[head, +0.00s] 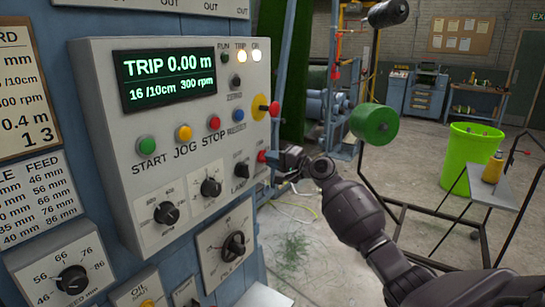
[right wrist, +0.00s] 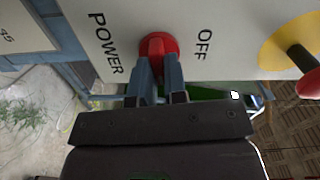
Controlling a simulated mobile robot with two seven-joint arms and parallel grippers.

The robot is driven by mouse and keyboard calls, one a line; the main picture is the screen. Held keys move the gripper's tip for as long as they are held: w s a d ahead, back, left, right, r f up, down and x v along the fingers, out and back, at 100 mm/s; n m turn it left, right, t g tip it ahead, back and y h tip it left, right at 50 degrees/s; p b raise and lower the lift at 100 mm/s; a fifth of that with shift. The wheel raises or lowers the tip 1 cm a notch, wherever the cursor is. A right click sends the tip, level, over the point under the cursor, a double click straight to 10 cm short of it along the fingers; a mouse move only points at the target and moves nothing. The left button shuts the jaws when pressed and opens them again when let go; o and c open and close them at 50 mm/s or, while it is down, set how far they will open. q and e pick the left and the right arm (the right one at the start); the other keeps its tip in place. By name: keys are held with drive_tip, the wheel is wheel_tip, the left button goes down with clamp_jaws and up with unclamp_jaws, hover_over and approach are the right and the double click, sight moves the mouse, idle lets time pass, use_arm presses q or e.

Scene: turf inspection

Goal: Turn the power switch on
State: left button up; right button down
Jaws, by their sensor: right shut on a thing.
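The power switch is a small red rotary knob (head: 262,156) at the lower right edge of the grey control panel (head: 120,190). In the right wrist view the red knob (right wrist: 158,44) sits between the printed words POWER and OFF. My right gripper (head: 274,163) reaches it from the right, and its two fingers (right wrist: 160,72) are closed around the knob's grip. The fingers hide part of the knob, so its exact angle is hard to tell. The display (head: 163,78) is lit and reads TRIP 0.00 m. My left gripper is not in view.
A red emergency button on a yellow plate (head: 260,107) sits just above the switch. Several knobs and the START, JOG and STOP buttons lie to the left. Two lamps (head: 249,55) glow at the top. A green roller (head: 374,123) and lime bin (head: 470,155) stand right.

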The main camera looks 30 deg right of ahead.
drive_tip(key=shift+m, duration=0.8)
drive_tip(key=shift+f, duration=0.1)
drive_tip(key=c, duration=1.2)
unclamp_jaws()
drive_tip(key=shift+o, duration=0.2)
drive_tip(key=b+v, duration=0.2)
drive_tip(key=v, duration=0.9)
